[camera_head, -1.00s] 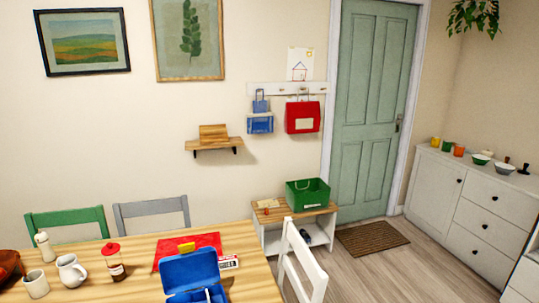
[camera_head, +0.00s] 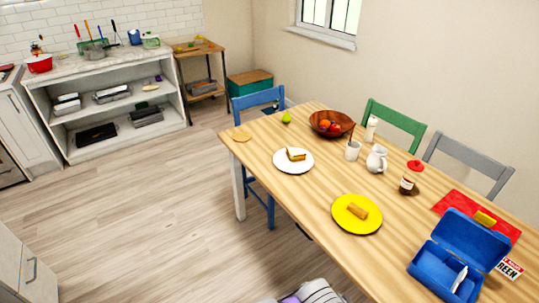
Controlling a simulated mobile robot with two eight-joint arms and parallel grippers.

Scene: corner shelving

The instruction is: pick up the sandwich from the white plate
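The sandwich (camera_head: 296,154), a small pale piece with a browned edge, lies on the white plate (camera_head: 283,166) near the far left part of the wooden table (camera_head: 298,185). Nothing covers it. A yellow plate (camera_head: 345,222) nearer to me holds another brown, oblong food piece (camera_head: 357,211). Neither of my grippers shows in the head view.
A fruit bowl (camera_head: 322,128), white cup (camera_head: 352,151), white jug (camera_head: 377,160) and jar (camera_head: 407,186) stand behind the plates. An open blue lunchbox (camera_head: 470,237) is at right. Chairs line the far side. Floor left of the table is clear.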

